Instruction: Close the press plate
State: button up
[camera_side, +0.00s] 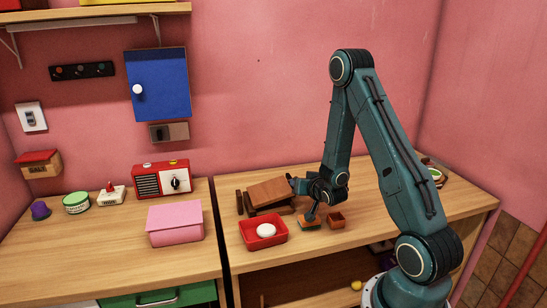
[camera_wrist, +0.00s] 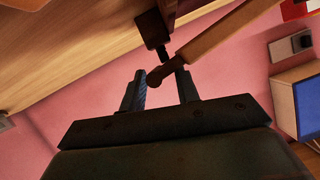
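The wooden press (camera_side: 262,211) stands on the counter in the side view. Its brown press plate (camera_side: 268,191) is tilted, with its right side raised above the base. The plate's edge also shows as a brown bar in the wrist view (camera_wrist: 212,32). A rounded brown end (camera_wrist: 156,76) joined to that bar lies at the mouth of my gripper (camera_wrist: 161,84). The fingers are apart, one on each side of this end, and I see no clear grip on it. In the side view my gripper (camera_side: 297,184) is at the plate's raised right side, and its fingertips are hard to make out.
A small brown pot (camera_side: 336,220) and a small orange and green item (camera_side: 309,223) are close below my wrist. A pink box (camera_side: 175,227) stands to the left.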

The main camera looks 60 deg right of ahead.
jog(key=shift+v, duration=1.15)
notch_tip(320, 180, up, 7)
jog(key=shift+s+a, duration=0.2)
jog(key=shift+s, duration=0.05)
